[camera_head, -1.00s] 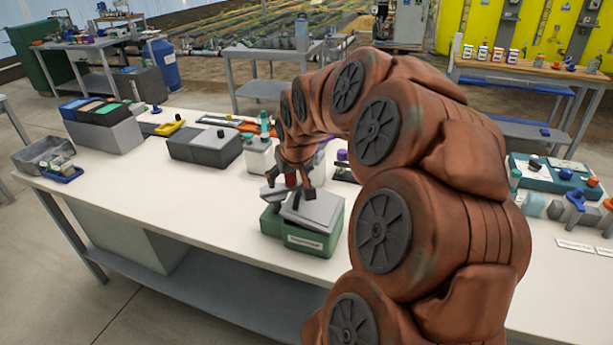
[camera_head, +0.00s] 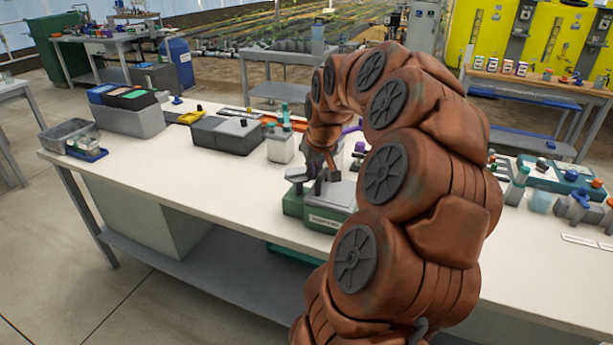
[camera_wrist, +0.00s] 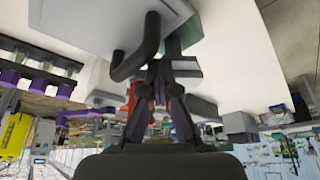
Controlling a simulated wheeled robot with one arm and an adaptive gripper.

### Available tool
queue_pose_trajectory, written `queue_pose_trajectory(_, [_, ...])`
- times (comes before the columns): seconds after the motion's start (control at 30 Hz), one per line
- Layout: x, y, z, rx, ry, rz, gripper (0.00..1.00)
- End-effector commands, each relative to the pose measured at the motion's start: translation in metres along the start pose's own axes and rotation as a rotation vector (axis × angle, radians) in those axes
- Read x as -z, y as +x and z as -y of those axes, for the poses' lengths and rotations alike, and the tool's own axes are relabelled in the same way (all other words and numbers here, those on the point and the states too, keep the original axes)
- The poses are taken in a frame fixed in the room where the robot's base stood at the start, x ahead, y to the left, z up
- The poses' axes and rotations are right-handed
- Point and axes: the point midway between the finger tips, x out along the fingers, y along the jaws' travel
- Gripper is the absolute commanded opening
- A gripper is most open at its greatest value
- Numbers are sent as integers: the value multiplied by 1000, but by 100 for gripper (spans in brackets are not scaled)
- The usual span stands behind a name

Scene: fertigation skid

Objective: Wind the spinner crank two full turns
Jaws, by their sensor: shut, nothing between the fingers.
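The spinner (camera_head: 326,222) is a green box with a grey top and a white label on its front, standing on the white bench. In the wrist view its pale grey top (camera_wrist: 90,22) fills the upper left, and a dark bent bar (camera_wrist: 135,65) that looks like the crank stands out from it. My gripper (camera_wrist: 160,75) is shut and empty, its fingertips close beside the dark bar; I cannot tell whether they touch. In the head view my gripper (camera_head: 317,180) is over the left part of the spinner, and my arm hides part of the right side.
A grey twin box (camera_head: 225,134) and a white container (camera_head: 280,147) stand behind and left. A grey bin with coloured folders (camera_head: 128,115) and a grey tray (camera_head: 68,135) are further left. A teal case (camera_head: 560,172) is at right. The front left benchtop (camera_head: 215,190) is clear.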

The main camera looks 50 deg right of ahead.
Motion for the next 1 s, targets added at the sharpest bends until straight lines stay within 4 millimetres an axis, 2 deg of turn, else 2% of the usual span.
queue_pose_trajectory(0.5, [28,13,-17,5,-9,-7,0])
queue_pose_trajectory(0.9, [31,15,-20,5,-10,-6,0])
queue_pose_trajectory(1.0, [31,15,-20,5,-10,-6,10])
